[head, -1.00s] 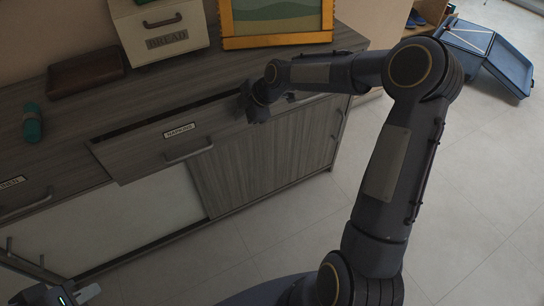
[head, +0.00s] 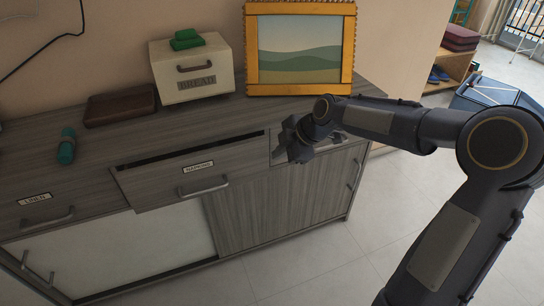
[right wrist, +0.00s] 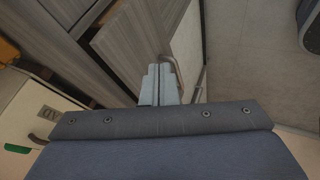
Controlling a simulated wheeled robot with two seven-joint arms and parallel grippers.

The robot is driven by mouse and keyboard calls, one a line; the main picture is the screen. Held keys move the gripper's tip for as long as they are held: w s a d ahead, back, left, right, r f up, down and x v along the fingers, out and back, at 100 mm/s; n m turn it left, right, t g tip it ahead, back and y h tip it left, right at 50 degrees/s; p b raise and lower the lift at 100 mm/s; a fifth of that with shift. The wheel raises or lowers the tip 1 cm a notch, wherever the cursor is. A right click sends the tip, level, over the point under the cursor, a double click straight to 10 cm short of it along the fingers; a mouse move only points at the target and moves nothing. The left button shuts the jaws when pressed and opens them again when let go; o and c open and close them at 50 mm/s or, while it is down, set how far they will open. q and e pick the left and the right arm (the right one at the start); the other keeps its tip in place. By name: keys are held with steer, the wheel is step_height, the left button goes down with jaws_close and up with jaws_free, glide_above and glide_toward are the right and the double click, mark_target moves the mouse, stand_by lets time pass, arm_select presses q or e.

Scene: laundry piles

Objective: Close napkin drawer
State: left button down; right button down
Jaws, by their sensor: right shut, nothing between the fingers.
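The napkin drawer (head: 160,182) is a grey wood-grain drawer with a NAPKINS label (head: 198,167) and a bar handle (head: 204,188). It stands partly pulled out of the sideboard, with a dark gap along its top. My right gripper (head: 297,143) is beside the drawer's right end, near the countertop's front edge; I cannot tell if it touches the drawer. In the right wrist view its fingers (right wrist: 160,88) are together and empty, with wood-grain panel (right wrist: 140,40) and a metal handle (right wrist: 173,72) beyond. My left gripper is not in view.
On the sideboard stand a bread box (head: 193,75) with a green item (head: 187,39) on top, a framed picture (head: 300,48), a brown case (head: 120,105) and a teal roll (head: 67,146). The linen drawer (head: 40,212) is at left. Open floor (head: 350,260) lies in front.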

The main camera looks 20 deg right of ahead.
steer(key=w+a+f+n+t+y+b, duration=0.1)
steer(key=w+a+f+n+t+b, duration=0.3)
steer(key=a+f, duration=0.5)
steer(key=s+a+f+n+t+y, duration=0.2)
steer(key=s+a+f+n+y, duration=0.1)
steer(key=s+a+n+y, duration=0.15)
steer(key=n+y+b, duration=0.2)
steer(key=y, duration=0.1)
glide_toward(172, 179)
steer(key=shift+t, duration=0.3)
steer(key=a, duration=0.4)
steer(key=shift+s+f, duration=0.3)
steer(key=shift+s, duration=0.05)
steer(key=w, duration=0.3)
steer(key=shift+w+a, duration=0.15)
steer(key=shift+w, duration=0.1)
steer(key=shift+w+b, duration=0.3)
steer(key=shift+w, duration=0.15)
